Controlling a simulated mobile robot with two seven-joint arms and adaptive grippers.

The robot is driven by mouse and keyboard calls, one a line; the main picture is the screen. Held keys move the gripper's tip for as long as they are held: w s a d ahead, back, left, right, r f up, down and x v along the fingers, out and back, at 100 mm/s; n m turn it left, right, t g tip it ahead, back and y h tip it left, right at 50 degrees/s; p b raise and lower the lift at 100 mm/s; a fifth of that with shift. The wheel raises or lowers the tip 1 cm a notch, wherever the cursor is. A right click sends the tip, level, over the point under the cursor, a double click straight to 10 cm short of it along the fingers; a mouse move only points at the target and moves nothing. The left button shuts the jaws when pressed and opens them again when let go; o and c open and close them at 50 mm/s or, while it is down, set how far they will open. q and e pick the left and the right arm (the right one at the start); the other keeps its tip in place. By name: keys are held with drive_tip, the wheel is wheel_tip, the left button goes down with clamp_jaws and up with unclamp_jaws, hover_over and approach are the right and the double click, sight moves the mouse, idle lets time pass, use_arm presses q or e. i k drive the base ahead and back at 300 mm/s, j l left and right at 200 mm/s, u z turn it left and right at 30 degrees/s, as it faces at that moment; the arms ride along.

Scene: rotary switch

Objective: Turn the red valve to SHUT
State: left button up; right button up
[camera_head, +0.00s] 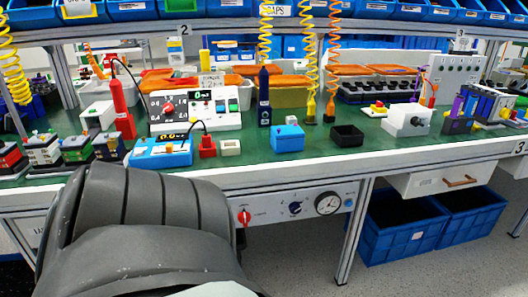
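The red valve (243,217) is a small red handle on the light panel (270,212) under the front edge of the workbench. Its handle looks roughly upright. The print beside it is too small to read, so I cannot tell which label it points at. A large grey link of my own arm fills the lower left and ends close to the left of the valve without covering it. Neither of my grippers shows in this view, and nothing is seen touching the valve.
A dark blue knob (295,209) and a round gauge (328,203) sit right of the valve on the panel. The green bench top (300,168) holds many devices. Blue crates (400,235) stand on the floor under the bench's right side. A white drawer (445,182) hangs above them.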

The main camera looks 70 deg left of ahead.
sight(244, 217)
drive_tip(key=u, duration=1.8)
drive_tip(key=k+l+z, duration=0.1)
drive_tip(key=l, duration=0.25)
drive_tip(key=k+l, duration=0.1)
drive_tip(key=l, duration=0.2)
drive_tip(key=k+l+z, duration=0.15)
drive_tip(key=l, duration=0.2)
